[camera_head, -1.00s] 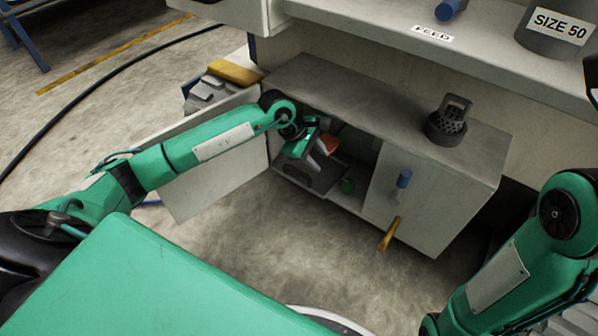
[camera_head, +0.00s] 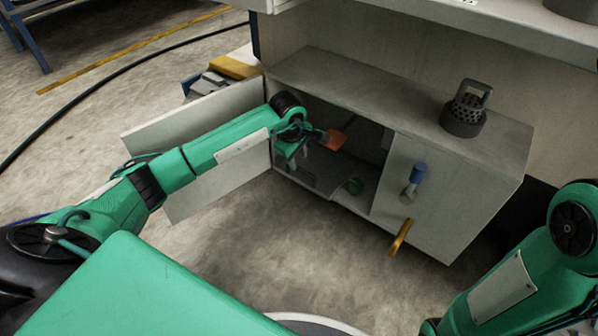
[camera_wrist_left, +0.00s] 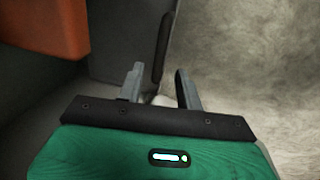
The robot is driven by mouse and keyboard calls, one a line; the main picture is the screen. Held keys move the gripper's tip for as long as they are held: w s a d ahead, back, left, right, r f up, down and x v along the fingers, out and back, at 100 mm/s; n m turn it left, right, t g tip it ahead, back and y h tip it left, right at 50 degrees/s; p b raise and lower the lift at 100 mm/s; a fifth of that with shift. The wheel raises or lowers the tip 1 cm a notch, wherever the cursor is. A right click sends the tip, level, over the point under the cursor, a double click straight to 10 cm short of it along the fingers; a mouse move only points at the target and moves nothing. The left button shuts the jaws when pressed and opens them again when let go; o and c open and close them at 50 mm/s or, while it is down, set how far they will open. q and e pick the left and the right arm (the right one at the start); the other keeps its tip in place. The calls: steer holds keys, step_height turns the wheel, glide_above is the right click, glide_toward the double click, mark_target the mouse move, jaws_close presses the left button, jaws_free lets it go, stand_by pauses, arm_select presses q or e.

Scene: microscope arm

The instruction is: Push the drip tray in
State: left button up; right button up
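A grey panel, which looks like the drip tray (camera_head: 322,176), lies low in the open left bay of the cabinet, partly behind my left gripper. In the left wrist view a grey upright face with a dark slot, possibly the tray's front (camera_wrist_left: 125,45), stands just beyond the fingers. My left gripper (camera_head: 300,163) is at the bay's mouth. Its two fingers (camera_wrist_left: 159,88) are apart with nothing between them. I cannot tell whether they touch the tray. My right arm (camera_head: 515,270) shows at the right, but its gripper is out of view.
The pale cabinet door (camera_head: 205,125) stands open at the left, beside my left arm. The front floor is clear.

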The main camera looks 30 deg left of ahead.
mark_target(300, 169)
arm_select(q)
steer(key=shift+w+f+b, duration=0.25)
steer(key=shift+f+b, duration=0.3)
steer(key=shift+f, duration=0.55)
steer(key=shift+w+f+b, duration=0.2)
steer(key=shift+f+b, duration=0.35)
steer(key=shift+f, duration=0.55)
jaws_close()
